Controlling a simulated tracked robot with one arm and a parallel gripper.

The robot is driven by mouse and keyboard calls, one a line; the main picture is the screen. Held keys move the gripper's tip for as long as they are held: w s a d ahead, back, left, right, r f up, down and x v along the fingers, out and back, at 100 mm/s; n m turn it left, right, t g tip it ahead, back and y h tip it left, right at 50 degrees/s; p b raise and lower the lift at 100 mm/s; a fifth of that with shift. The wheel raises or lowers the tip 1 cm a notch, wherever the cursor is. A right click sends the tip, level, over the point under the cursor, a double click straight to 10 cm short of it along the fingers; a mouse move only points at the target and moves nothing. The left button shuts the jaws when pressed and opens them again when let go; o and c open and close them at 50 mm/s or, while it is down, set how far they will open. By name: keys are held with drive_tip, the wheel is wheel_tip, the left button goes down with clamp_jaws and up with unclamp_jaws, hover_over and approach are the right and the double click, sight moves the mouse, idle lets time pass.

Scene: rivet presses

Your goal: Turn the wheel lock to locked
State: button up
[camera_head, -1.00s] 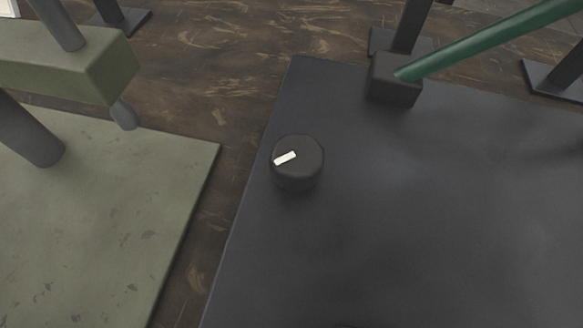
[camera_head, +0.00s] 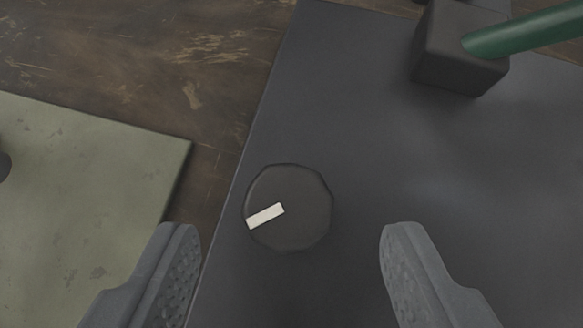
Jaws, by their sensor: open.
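The wheel lock is a dark round knob (camera_head: 300,215) on a black plate (camera_head: 350,110). A white mark on its top points to the left and slightly down in the picture. My gripper (camera_head: 290,245) is open, with one grey finger at lower left and the other at lower right. The knob shows between and a little ahead of the fingertips. Neither finger visibly touches it. How high the fingertips are above the plate I cannot tell.
A dark block (camera_head: 455,55) with a green bar (camera_head: 535,30) stands on the plate at upper right. A pale green plate (camera_head: 85,190) lies at left, across a gap of brown floor (camera_head: 130,60). The plate around the knob is clear.

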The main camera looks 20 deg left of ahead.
sight(290, 214)
drive_tip(key=shift+x, duration=1.6)
drive_tip(key=c, duration=1)
